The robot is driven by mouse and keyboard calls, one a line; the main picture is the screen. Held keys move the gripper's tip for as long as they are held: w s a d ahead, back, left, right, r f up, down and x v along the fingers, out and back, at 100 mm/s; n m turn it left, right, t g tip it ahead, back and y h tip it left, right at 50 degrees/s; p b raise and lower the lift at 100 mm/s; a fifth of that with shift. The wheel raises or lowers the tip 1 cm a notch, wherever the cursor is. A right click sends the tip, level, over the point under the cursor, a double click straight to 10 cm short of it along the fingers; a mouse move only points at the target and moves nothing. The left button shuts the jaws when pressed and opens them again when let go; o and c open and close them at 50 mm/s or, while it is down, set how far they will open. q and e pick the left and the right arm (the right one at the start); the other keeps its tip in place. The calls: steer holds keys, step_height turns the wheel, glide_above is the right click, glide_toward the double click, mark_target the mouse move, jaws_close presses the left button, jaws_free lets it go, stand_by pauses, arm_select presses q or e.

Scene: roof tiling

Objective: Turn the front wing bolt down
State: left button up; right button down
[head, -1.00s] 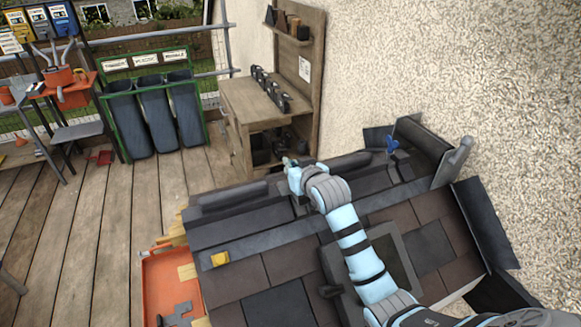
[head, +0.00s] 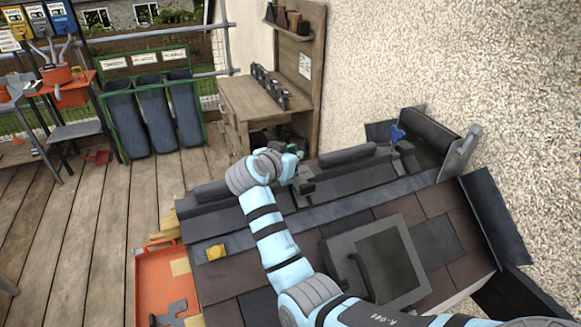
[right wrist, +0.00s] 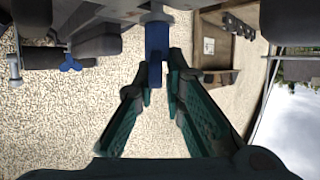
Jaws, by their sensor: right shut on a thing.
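A blue wing bolt (right wrist: 157,45) stands between the green fingertips of my right gripper (right wrist: 158,72) in the right wrist view, and the gripper is shut on it. In the head view my right gripper (head: 293,163) is at the far edge of the small tiled roof, where the arm largely hides it and the bolt. A second blue wing bolt (head: 397,133) stands further right near the wall; it also shows at the left in the right wrist view (right wrist: 70,63). My left gripper is not in view.
The roof (head: 265,268) carries dark and brown tiles and a framed roof window (head: 340,243). An orange tray (head: 148,285) lies left of it. A wooden workbench (head: 240,97) and dark bins (head: 150,115) stand behind. The rough wall (head: 470,60) bounds the right.

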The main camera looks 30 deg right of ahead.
steer(key=m+g+h+b, duration=0.1)
steer(key=m+g+b, duration=0.1)
steer(key=b, duration=0.1)
steer(key=m+g+h+b, duration=0.1)
steer(key=m+g+b, duration=0.1)
steer(key=b, duration=0.1)
steer(key=shift+w+d+h, duration=0.1)
steer(key=shift+w+h, duration=0.05)
steer(key=shift+h, duration=0.15)
steer(key=shift+r+m+g+h+b, duration=0.25)
steer(key=shift+m+g+h+b, duration=0.05)
steer(key=shift+m+g+b, duration=0.6)
steer(key=shift+d, duration=0.1)
steer(key=c, duration=1.9)
jaws_free()
steer(key=shift+o, duration=0.9)
steer(key=shift+s, duration=0.25)
